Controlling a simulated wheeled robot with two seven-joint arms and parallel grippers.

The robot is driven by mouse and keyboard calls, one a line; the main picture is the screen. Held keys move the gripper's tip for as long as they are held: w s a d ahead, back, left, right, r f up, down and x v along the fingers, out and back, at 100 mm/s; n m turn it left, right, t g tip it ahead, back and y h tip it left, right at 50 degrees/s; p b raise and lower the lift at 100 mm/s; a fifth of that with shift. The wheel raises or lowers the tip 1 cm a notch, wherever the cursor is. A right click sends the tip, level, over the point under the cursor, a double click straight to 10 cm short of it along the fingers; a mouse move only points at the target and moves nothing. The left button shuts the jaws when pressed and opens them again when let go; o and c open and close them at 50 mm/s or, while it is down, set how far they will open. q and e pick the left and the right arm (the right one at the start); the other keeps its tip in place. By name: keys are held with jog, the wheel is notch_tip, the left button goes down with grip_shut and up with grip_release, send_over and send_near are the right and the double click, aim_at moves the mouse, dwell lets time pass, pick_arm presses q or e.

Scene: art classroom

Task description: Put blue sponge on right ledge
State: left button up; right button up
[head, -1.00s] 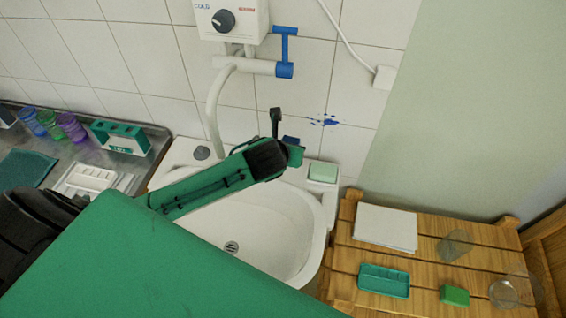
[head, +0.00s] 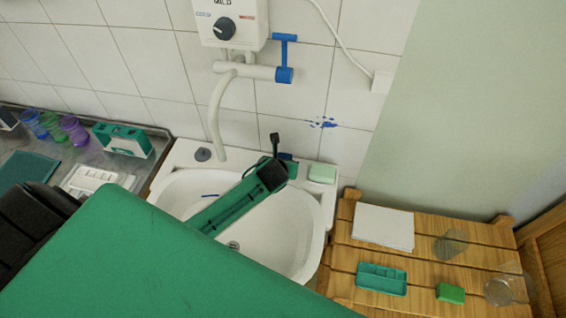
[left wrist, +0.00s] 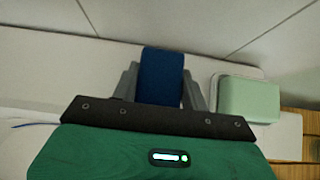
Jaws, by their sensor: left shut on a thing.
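My left gripper (head: 283,159) is shut on the blue sponge (left wrist: 162,76), which stands between its fingers in the left wrist view. In the head view only a small dark blue part of the sponge (head: 286,156) shows past the gripper. It is over the back right part of the white sink, left of the pale green soap (head: 322,173). The soap sits on the sink's right ledge (head: 328,200) and also shows in the left wrist view (left wrist: 249,99). I cannot tell whether the sponge touches the sink top. My right gripper is not in view.
A white tap spout (head: 214,120) hangs left of the gripper. A thin blue item (head: 210,196) shows in the basin. A wooden slatted table (head: 345,262) with a green tray (head: 382,280) stands right; a metal counter (head: 75,158) with cups is left.

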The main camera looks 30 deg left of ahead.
pick_arm(q)
jog(key=shift+f, duration=0.25)
jog(key=shift+f, duration=0.15)
jog(key=o, duration=1)
jog(key=shift+r, duration=0.2)
jog(key=b+v, duration=0.1)
jog(key=v, duration=1.1)
